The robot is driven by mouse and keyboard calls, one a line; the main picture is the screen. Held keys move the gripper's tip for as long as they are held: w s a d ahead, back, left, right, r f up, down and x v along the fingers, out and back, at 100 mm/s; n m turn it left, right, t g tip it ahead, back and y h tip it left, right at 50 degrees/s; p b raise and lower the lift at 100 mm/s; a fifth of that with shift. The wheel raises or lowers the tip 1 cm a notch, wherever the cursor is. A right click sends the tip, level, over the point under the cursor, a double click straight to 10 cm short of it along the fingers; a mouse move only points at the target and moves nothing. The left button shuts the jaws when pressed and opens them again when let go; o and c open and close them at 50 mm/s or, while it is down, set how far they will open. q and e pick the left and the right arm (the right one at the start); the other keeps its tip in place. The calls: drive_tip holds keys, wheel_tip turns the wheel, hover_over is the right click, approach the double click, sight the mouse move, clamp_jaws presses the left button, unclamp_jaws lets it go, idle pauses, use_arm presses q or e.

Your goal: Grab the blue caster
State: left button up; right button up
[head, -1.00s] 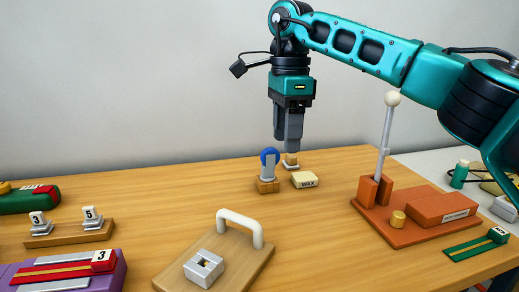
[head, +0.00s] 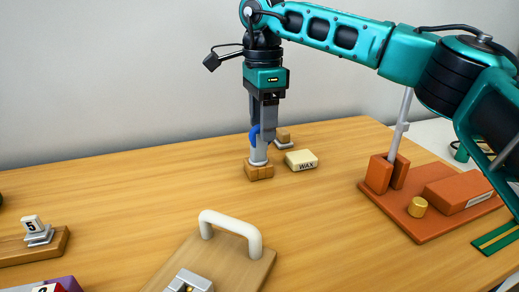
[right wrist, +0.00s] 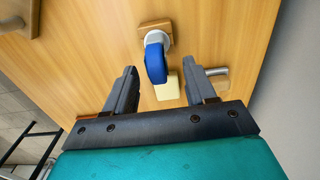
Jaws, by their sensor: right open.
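The blue caster (head: 254,136) stands upright on a small wooden block at the back of the table, partly hidden behind my right gripper (head: 262,130) in the head view. In the right wrist view, the blue wheel of the caster (right wrist: 155,62) shows between the two fingers of my right gripper (right wrist: 160,66). The fingers are open, with a gap visible on each side of the wheel. My left gripper is not in view.
A cream WAX block (head: 301,160) lies just right of the caster, and a small block on a metal plate (head: 284,140) sits behind. An orange-red stand (head: 432,228) is at right. A board with a white handle (head: 232,228) is in front.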

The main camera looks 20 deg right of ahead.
sight(260, 144)
drive_tip(key=f, duration=0.1)
drive_tip(key=f+b, duration=0.1)
drive_tip(key=f, duration=0.2)
drive_tip(key=shift+s+a+f+b, duration=0.2)
drive_tip(key=shift+a+f+b, duration=0.15)
drive_tip(key=shift+f+b, duration=0.05)
drive_tip(key=shift+f, duration=0.3)
drive_tip(key=shift+c, duration=1.2)
drive_tip(key=c, duration=0.6)
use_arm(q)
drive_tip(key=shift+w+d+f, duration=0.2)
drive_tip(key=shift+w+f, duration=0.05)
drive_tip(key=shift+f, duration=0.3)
use_arm(e)
drive_tip(key=shift+r, duration=0.1)
clamp_jaws()
